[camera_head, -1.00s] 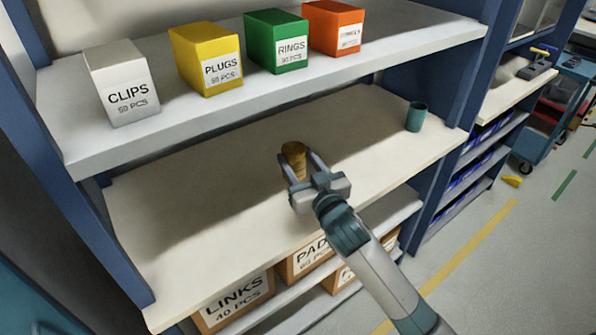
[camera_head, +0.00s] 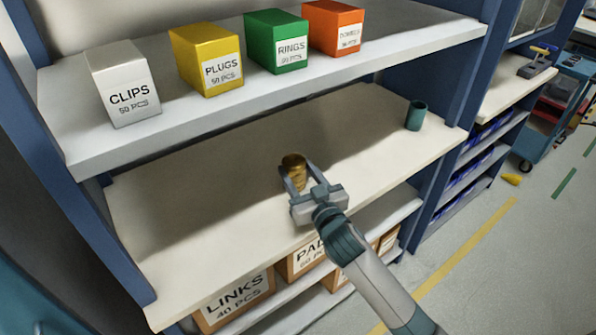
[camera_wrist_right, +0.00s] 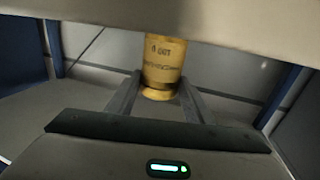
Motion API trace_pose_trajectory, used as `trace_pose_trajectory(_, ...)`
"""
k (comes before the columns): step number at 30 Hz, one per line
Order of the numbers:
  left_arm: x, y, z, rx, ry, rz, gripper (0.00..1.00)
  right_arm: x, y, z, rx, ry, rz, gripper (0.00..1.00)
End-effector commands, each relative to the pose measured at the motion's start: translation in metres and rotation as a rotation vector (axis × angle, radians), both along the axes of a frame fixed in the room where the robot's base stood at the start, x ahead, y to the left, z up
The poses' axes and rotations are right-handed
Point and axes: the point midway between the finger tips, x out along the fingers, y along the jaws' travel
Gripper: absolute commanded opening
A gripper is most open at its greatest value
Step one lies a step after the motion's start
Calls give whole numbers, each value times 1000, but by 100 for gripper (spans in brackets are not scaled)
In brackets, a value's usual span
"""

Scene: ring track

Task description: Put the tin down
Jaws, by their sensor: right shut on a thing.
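The tin (camera_head: 295,171) is a small golden-brown cylinder over the middle shelf (camera_head: 200,205). My right gripper (camera_head: 297,177) is shut on it, with one finger on each side. In the right wrist view the tin (camera_wrist_right: 163,65) is yellow with dark lettering and stands between the two fingers (camera_wrist_right: 160,92); its top is cut off by a pale shelf edge in front. I cannot tell whether its base touches the shelf. My left gripper is not in view.
The upper shelf (camera_head: 200,120) carries a white CLIPS box (camera_head: 122,85), yellow PLUGS box (camera_head: 207,60), green RINGS box (camera_head: 277,42) and orange box (camera_head: 335,28). A teal cup (camera_head: 416,116) stands at the middle shelf's right end. The shelf's left part is clear.

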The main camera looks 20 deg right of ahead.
Motion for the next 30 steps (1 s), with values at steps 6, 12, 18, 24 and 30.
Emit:
trace_pose_trajectory(6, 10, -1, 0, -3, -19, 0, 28, 0, 0, -2, 1, -2, 0, 19)
trace_pose_trajectory(12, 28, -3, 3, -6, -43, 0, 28, 0, 0, -2, 0, 0, 0, 66)
trace_pose_trajectory(18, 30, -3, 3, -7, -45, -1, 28, 0, 0, -2, 0, 0, 0, 66)
trace_pose_trajectory(24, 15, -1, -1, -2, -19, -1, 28, -5, -1, -1, 0, 1, 0, 66)
trace_pose_trajectory(30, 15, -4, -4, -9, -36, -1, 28, -31, -4, -2, 0, 1, 0, 66)
